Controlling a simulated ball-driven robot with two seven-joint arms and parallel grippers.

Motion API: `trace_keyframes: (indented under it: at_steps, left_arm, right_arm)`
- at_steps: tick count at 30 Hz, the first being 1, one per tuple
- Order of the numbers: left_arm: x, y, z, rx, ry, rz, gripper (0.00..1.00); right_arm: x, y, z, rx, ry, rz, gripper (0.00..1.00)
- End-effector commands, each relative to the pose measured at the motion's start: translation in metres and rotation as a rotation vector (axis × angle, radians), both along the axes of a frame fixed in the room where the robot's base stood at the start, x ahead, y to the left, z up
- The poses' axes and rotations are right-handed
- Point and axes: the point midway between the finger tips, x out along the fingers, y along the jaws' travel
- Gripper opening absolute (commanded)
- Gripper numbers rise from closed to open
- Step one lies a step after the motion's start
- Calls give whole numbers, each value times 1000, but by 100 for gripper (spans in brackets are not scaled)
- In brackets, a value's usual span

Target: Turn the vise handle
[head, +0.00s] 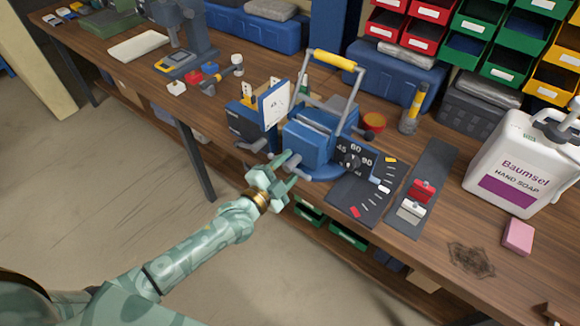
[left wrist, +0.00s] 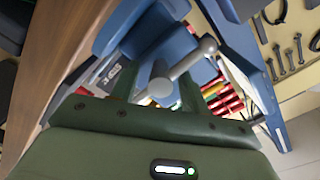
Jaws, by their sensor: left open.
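The blue vise (head: 308,145) stands at the front edge of the wooden workbench. Its grey bar handle (left wrist: 186,70), with rounded ends, shows in the left wrist view, crossing the space ahead of and between my fingers. In the head view, part of what looks like this handle (head: 252,146) shows low at the vise's left side. My left gripper (head: 284,168) is open just in front of the vise, its fingers pointing toward it. It also shows in the left wrist view (left wrist: 158,90). I cannot tell whether a finger touches the handle. My right gripper is out of view.
A yellow-gripped lever frame (head: 334,60) rises behind the vise. A black dial plate (head: 366,185) and a dark strip with red and white switches (head: 424,180) lie to its right. A soap jug (head: 520,162) stands farther right. Open floor lies before the bench.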

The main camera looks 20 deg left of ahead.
Motion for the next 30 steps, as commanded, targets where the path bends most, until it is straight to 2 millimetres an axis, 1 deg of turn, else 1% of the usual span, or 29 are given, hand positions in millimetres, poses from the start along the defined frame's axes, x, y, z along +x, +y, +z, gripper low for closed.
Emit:
trace_keyframes:
  at_steps: [3, 10, 11, 12, 14, 15, 16, 25, 30]
  left_arm:
    - [5, -2, 0, 1, 0, 0, 46]
    - [6, -2, 0, 1, 0, 0, 46]
    - [6, -2, 0, 1, 0, 0, 43]
    - [6, -2, 0, 1, 0, 0, 32]
    - [6, -2, 0, 1, 0, 0, 15]
    - [6, -2, 0, 1, 0, 0, 4]
    - [6, -2, 0, 1, 0, 0, 2]
    - [6, -2, 0, -19, 8, -1, 2]
    - [6, -2, 1, -81, 30, 0, 2]
  right_arm:
    - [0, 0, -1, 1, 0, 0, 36]
    - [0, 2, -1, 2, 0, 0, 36]
    - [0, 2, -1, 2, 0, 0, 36]
    - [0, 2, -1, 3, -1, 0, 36]
    - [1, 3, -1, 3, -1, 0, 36]
    - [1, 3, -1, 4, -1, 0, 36]
    - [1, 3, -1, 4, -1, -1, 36]
    - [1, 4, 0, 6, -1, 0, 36]
    - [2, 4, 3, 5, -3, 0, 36]
